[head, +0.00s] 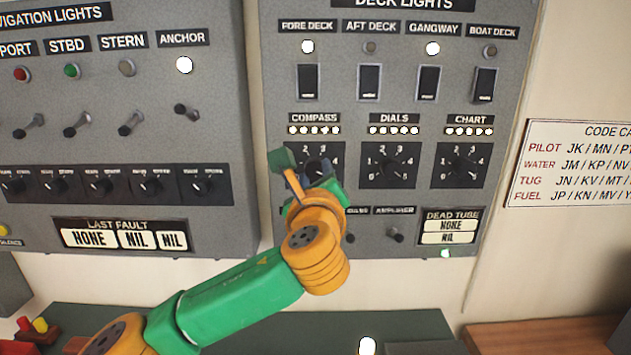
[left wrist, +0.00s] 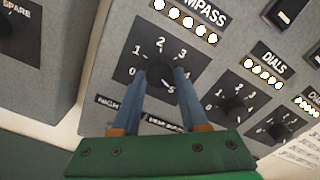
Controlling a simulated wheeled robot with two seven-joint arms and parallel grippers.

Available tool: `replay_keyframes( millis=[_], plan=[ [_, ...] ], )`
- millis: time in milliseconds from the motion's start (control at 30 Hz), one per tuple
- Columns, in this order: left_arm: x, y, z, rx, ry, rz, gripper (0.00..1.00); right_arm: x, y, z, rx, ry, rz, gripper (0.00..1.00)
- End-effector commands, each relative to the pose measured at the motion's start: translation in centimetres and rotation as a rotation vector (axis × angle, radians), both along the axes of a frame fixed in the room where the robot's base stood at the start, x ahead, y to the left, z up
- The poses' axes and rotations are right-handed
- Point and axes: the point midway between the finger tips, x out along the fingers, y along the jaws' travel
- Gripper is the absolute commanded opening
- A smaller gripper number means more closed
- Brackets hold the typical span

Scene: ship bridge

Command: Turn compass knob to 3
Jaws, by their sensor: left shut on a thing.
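The compass knob (head: 319,167) is a black rotary knob on a dark dial plate under the COMPASS label, on the DECK LIGHTS panel. My left gripper (head: 311,176) reaches it from below and covers the lower left of its dial. In the left wrist view the two fingers stand on either side of the compass knob (left wrist: 160,72), and the gripper (left wrist: 161,75) is shut on it. The numbers 0, 1, 2, 3 and 5 show around it there. I cannot tell which number the pointer marks. The row of compass lamps (head: 314,130) above is lit. My right gripper is out of view.
The DIALS knob (head: 388,165) and CHART knob (head: 463,166) sit to the right on the same panel. Small toggles, including the AMPLIFIER one (head: 395,235), stick out below. The navigation lights panel (head: 222,120) stands to the left, across a narrow gap.

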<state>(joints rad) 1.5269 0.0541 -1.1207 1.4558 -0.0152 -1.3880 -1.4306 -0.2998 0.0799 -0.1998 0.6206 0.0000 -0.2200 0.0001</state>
Motion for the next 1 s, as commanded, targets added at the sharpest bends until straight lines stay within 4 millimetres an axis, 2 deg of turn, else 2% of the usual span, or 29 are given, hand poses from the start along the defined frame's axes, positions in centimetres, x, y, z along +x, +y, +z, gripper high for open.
replay_keyframes(
  millis=[300, 1000],
  plan=[
    [0.0, 0.0, -0.2, -0.298, -0.001, 0.0, 0.0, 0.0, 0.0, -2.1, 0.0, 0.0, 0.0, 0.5],
    [0.0, -0.1, -0.1, -0.962, 0.002, 0.002, 0.0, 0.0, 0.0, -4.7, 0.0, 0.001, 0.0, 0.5]
  ],
)
